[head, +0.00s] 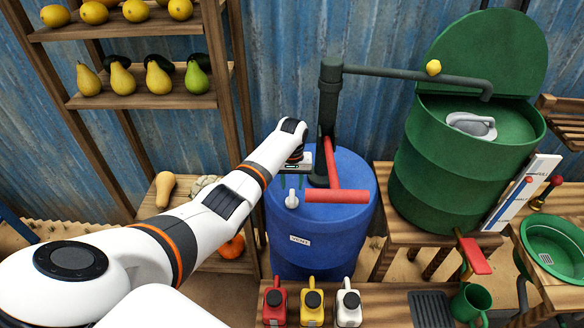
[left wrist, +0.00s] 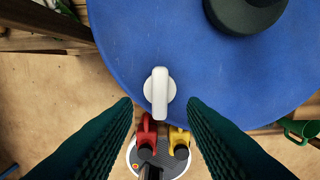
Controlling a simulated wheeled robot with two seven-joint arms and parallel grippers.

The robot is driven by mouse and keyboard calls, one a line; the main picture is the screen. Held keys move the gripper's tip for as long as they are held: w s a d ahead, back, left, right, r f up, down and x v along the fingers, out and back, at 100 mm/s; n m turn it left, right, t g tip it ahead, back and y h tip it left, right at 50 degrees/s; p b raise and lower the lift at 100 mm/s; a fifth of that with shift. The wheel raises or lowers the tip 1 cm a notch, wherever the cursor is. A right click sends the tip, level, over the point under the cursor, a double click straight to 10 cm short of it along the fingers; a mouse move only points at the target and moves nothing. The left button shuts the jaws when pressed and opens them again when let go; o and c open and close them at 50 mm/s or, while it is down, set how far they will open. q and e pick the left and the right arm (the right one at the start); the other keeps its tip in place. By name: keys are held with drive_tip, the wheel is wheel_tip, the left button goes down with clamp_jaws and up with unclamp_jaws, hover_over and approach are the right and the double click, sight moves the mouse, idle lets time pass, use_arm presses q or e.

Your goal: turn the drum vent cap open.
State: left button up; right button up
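The white vent cap (head: 291,199) is on top of the blue drum (head: 318,240), near its front left edge, above a label reading VENT. In the left wrist view the cap (left wrist: 159,92) has a bar-shaped handle pointing toward the drum's rim. My left gripper (head: 292,182) is over the drum top just behind the cap. In the left wrist view its two dark green fingers (left wrist: 158,104) are spread wide, empty, with the cap between and beyond their tips. No contact shows. My right gripper is out of view.
A dark pump pipe (head: 328,110) with a red handle (head: 336,196) rises from the drum right of my gripper. A green barrel (head: 457,160) stands right. Red (head: 275,304), yellow (head: 312,304) and white (head: 348,305) jugs stand in front. Fruit shelves (head: 150,100) are left.

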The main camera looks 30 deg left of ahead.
sight(292, 195)
use_arm(q)
wheel_tip(292, 195, up, 7)
drive_tip(key=shift+f+b, duration=0.15)
drive_tip(key=shift+b, duration=0.25)
idle(0.4)
